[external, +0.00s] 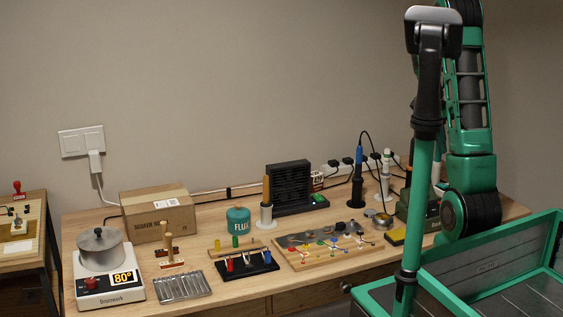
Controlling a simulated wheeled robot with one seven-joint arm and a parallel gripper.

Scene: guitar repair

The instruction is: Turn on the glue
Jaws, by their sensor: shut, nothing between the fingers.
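The glue heater (110,289) is a white unit at the front left of the bench, with a small red switch (90,284) on its front. Its display (123,279) is lit and reads 80°. A lidded metal pot (101,252) sits on top of it. My arm stands at the right side of the picture, far from the heater. I cannot make out my gripper's fingers.
A cardboard box (158,217) stands behind the heater. A wooden stamp-like tool (170,256) and a ribbed metal tray (182,287) lie to its right. A teal flux jar (238,219) and a soldering iron in a stand (266,207) are mid-bench. A white plug (95,163) sits in the wall plate.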

